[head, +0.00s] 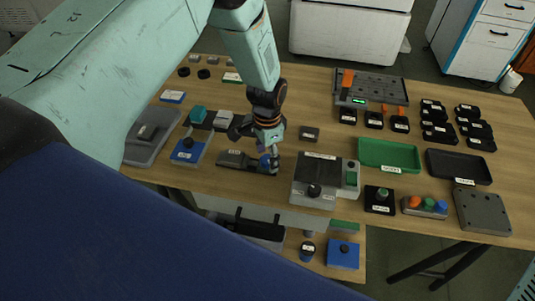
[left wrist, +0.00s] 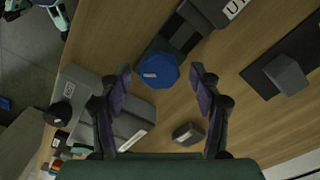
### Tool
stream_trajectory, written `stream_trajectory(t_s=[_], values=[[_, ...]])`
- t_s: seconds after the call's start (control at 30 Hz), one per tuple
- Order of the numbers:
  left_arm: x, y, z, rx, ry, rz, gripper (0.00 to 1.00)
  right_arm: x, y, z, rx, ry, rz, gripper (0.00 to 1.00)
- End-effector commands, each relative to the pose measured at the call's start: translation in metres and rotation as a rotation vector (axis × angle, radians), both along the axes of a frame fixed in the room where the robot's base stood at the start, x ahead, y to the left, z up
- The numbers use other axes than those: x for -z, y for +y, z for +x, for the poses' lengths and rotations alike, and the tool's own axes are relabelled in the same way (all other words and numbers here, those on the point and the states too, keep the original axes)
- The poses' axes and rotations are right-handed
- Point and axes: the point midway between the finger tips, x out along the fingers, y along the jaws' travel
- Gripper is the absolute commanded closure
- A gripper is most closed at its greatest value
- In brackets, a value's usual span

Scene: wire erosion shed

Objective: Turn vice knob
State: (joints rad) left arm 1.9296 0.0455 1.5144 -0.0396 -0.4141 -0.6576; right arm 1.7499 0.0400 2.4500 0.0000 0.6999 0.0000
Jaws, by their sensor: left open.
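The small grey vice (head: 235,159) lies on the wooden table in the middle of the head view, with a blue knob (head: 268,164) at its right end. In the left wrist view the knob (left wrist: 158,71) is a blue many-sided disc with a small pale label, at the end of the dark vice body (left wrist: 178,34). My left gripper (head: 269,148) points down just above the knob and partly covers it. In the left wrist view its fingers (left wrist: 161,80) are spread, one on each side of the knob. I cannot tell whether they touch it. My right gripper is not in view.
A grey box with a black knob (head: 312,173) stands close right of the vice. A small grey block (head: 309,134) lies behind. A blue-based device (head: 187,152) is to the left. A green tray (head: 389,154) and black tray (head: 458,167) lie right. Bare table surrounds the knob narrowly.

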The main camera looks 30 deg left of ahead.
Motion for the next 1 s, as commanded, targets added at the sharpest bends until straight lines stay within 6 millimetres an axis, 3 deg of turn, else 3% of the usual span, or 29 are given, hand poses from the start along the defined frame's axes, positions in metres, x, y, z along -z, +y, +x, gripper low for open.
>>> stream_trajectory(t_s=[0.17,0.6,0.8,1.0], values=[[-0.021,0.000,0.001,-0.001,-0.004,0.000,0.36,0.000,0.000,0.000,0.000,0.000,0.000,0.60],[-0.104,0.000,0.001,0.001,-0.004,0.000,0.36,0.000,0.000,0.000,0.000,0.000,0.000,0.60],[-0.118,0.000,0.000,0.000,-0.002,0.000,0.36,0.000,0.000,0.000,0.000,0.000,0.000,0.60],[-0.120,0.000,0.000,0.000,-0.002,0.000,0.36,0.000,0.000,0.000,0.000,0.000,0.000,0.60]])
